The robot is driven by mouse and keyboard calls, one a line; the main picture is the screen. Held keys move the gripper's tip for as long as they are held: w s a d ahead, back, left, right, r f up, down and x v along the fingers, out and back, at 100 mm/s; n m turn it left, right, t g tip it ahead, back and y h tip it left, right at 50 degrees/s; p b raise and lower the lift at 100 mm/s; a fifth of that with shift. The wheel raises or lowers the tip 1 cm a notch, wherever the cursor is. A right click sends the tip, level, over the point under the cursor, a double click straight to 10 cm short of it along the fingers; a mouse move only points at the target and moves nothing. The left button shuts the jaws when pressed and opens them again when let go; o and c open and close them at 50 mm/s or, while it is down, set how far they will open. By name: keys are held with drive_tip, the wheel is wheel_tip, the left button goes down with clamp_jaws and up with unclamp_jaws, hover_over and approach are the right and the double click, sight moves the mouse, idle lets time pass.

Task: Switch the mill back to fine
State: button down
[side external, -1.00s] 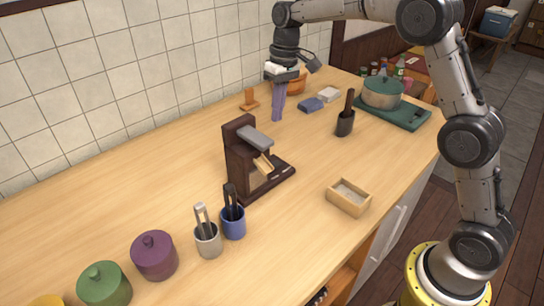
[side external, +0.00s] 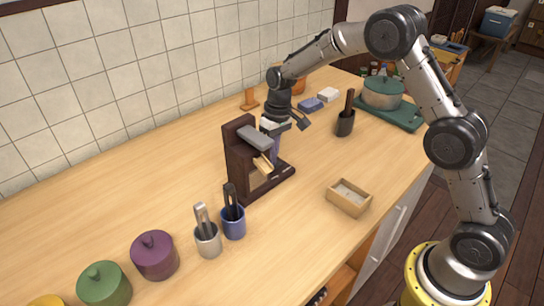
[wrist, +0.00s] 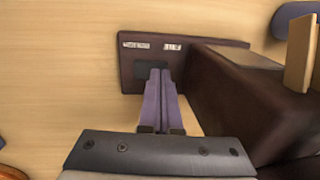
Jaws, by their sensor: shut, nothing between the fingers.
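The mill (side external: 236,160) is a dark brown upright body with a grey top, a light wooden piece at its front and a flat dark base. In the wrist view its base plate (wrist: 128,80) carries two white labels, a longer one (wrist: 136,45) on the left and a shorter one (wrist: 172,47) on the right; I cannot read them surely. A darker square patch (wrist: 150,70), perhaps the switch, lies below the labels, partly behind my fingers. My gripper (wrist: 160,72) is shut and empty, its purple fingers pointing down over this patch; contact is unclear.
The mill's body (wrist: 225,95) rises close to the right of my fingers in the wrist view. A blue cup (side external: 233,222) and a grey cup (side external: 208,240) with utensils stand before the mill. A wooden box (side external: 349,198) is to the right, with bare counter between.

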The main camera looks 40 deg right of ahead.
drive_tip(key=shift+f, duration=0.15)
drive_tip(key=shift+a+f+h, duration=0.3)
drive_tip(key=shift+f+h, duration=0.05)
drive_tip(key=shift+h, duration=0.25)
drive_tip(key=shift+f, duration=0.15)
drive_tip(key=shift+s, duration=0.1)
drive_tip(key=shift+d, duration=1)
drive_tip(key=shift+s, duration=0.1)
wheel_tip(320, 180, up, 15)
drive_tip(key=shift+w+d, duration=0.15)
drive_tip(key=shift+w, duration=0.15)
